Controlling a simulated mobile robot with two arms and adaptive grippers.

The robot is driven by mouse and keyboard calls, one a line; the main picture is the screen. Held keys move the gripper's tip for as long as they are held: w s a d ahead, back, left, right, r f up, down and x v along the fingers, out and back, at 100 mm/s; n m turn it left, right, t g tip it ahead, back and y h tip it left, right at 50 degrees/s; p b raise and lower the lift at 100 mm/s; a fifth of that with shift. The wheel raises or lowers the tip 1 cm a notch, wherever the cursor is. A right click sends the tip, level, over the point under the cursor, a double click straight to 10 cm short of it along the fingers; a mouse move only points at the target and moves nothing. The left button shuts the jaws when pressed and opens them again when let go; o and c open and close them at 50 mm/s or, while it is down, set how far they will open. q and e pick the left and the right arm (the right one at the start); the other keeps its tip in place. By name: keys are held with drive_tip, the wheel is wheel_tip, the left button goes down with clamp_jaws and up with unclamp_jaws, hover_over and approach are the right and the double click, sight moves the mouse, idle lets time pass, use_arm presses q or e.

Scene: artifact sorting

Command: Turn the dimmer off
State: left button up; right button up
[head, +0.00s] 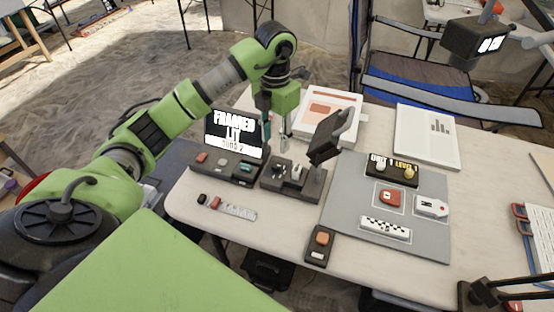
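A dark base unit (309,189) with a pale upright knob (297,172) stands on the table. A dark lamp-like head (326,136) rises at its right. I cannot tell for sure which control is the dimmer. A small dark box with an orange button (322,239) sits at the table's front edge. My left gripper (275,138) points down above and behind the base unit. Its two fingers are apart with nothing visible between them, and it appears clear of the knob.
A console with a lit screen (234,134) stands left of the base unit. A grey mat (345,192) at the right holds several small items and a level display (384,168). White flat boxes lie at the back (430,135).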

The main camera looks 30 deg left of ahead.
use_arm(q)
hover_over(276, 165)
wheel_tip(276, 165, down, 4)
drive_tip(key=shift+f, duration=0.1)
wheel_tip(276, 165, down, 4)
drive_tip(key=shift+r+p, duration=0.1)
drive_tip(key=shift+p, duration=0.25)
drive_tip(key=shift+w+f, duration=0.1)
drive_tip(key=shift+f, duration=0.65)
use_arm(e)
drive_tip(key=shift+w+r, duration=0.3)
drive_tip(key=shift+r, duration=0.2)
use_arm(q)
drive_tip(key=shift+c, duration=1.2)
clamp_jaws()
use_arm(e)
drive_tip(key=shift+s, duration=0.4)
